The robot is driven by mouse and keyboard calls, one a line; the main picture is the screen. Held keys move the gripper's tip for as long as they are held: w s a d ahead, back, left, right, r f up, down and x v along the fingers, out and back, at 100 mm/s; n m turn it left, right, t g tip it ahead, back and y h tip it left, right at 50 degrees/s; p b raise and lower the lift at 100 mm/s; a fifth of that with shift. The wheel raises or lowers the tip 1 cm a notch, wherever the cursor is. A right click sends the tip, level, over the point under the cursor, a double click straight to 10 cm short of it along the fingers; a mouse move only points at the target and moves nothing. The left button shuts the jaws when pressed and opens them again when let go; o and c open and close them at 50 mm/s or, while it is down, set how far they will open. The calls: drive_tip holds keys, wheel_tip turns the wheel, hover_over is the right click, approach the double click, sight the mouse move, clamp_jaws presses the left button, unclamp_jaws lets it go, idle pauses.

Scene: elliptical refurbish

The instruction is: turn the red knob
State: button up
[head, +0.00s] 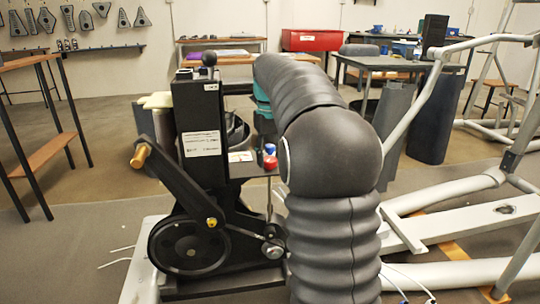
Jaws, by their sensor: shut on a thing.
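A crank with an orange handle (141,156) and a black wheel (188,247) stand at the machine's left. White frame tubes (450,195) lie to the right. A wooden-shelved table (42,155) stands left; tables and a red box (311,40) are behind.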

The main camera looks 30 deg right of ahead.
sight(270, 158)
drive_tip(key=shift+r+m+p, duration=0.3)
drive_tip(key=shift+m+p, duration=0.4)
drive_tip(key=shift+p, duration=0.4)
drive_tip(key=shift+f+m+p, duration=0.15)
drive_tip(key=shift+m+p, duration=0.55)
drive_tip(key=shift+f, duration=0.2)
drive_tip(key=o, duration=1.2)
drive_tip(key=shift+c, duration=0.2)
wheel_tip(270, 158, up, 12)
drive_tip(key=shift+w, duration=0.1)
